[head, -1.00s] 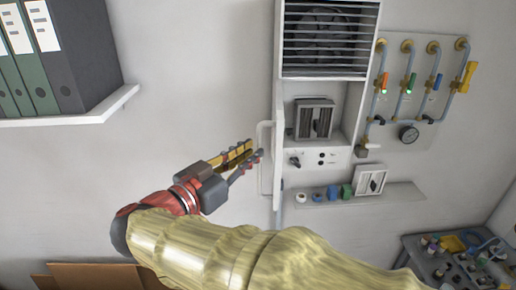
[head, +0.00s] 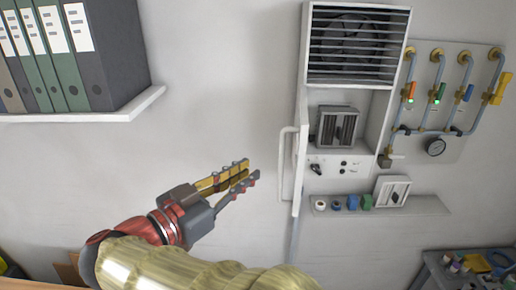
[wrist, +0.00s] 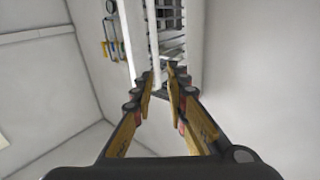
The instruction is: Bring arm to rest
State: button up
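My gripper (head: 251,172) is in the middle of the head view, left of the white cabinet (head: 384,130). Its fingers have a narrow gap between them and nothing in it. It is apart from the pale handle (head: 287,165) on the edge of the cabinet's open door (head: 301,150). In the wrist view, my gripper (wrist: 161,75) points toward the cabinet, with a gap between the fingertips. The fingers hide part of the cabinet there.
A shelf (head: 80,117) with binders (head: 118,55) is at the upper left. Pipes with coloured valves and a gauge (head: 436,147) are at the right, above a small ledge (head: 425,206). A cluttered table (head: 440,270) is at lower right. Bare wall lies around my gripper.

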jog(key=w+a+f+n+t+y, duration=0.1)
jog(key=w+a+f+n+y, duration=0.15)
jog(key=a+y, duration=0.6)
jog(key=w+a+f+n+t+y, duration=0.15)
jog(key=a+n+y, duration=0.35)
jog(key=a, duration=0.7)
jog(key=s+a+f+n+g+y+b, duration=0.2)
jog(key=s+f+n+g+y+b, duration=0.3)
jog(key=s+f+g+y, duration=0.45)
jog(key=s+d+f+m+h+b, duration=0.1)
jog(key=s+d+f+h+b, duration=0.2)
jog(key=d+f+b, duration=0.6)
jog(key=s+d+f+m+g+h+b, duration=0.1)
jog(key=s+d+f+h+b, duration=0.3)
jog(key=d+f+b, duration=0.5)
jog(key=s+d+f+m+h+b, duration=0.3)
jog(key=d+f+b, duration=0.6)
jog(key=d+f, duration=1.1)
jog(key=d+h, duration=0.2)
jog(key=d, duration=0.9)
jog(key=shift+s+d+f+g+h+b, duration=0.15)
jog(key=shift+f+g+h+b, duration=0.15)
jog(key=shift+f+g+b, duration=0.1)
